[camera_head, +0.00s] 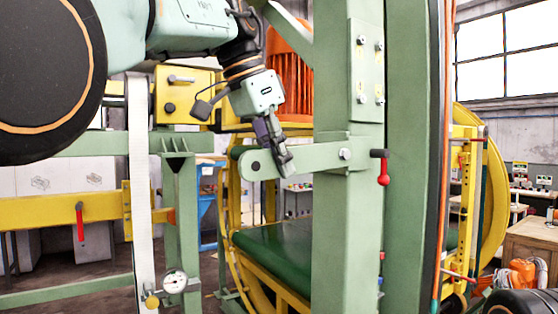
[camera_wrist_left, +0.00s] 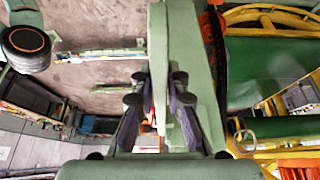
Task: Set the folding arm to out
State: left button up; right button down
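The folding arm (camera_head: 312,158) is a flat green bar with rounded ends. It points left from a bolt on the tall green post (camera_head: 337,230) and lies nearly level, tilted slightly down to its free end. My left gripper (camera_head: 285,161) comes down from above onto the middle of the bar, one dark finger across its front face. In the left wrist view, the dark fingers (camera_wrist_left: 160,90) lie close on both sides of the green bar (camera_wrist_left: 157,45) and look closed on it; the far contact is partly hidden. My right gripper is not in view.
A red-handled lever (camera_head: 383,170) sticks out right of the post. A white strap (camera_head: 140,200) and a gauge (camera_head: 174,282) stand at the left. A yellow ring frame (camera_head: 490,200) and a green belt bed (camera_head: 285,250) lie behind. An orange motor (camera_head: 288,65) is behind my wrist.

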pick_arm(q)
jog(key=o, duration=0.4)
jog(key=shift+c, duration=0.2)
jog(key=shift+a+r, duration=0.15)
jog(key=shift+r, duration=0.35)
jog(key=shift+s+v, duration=0.2)
jog(key=shift+v, duration=1.9)
jog(key=shift+s+a+f, duration=0.1)
jog(key=shift+a, duration=0.2)
jog(key=shift+s+a, duration=0.65)
jog(key=s+a, duration=0.5)
jog(key=a, duration=0.2)
jog(key=shift+s+a, duration=0.3)
jog(key=shift+s, duration=0.1)
jog(key=shift+w+d, duration=0.1)
jog(key=shift+w, duration=0.05)
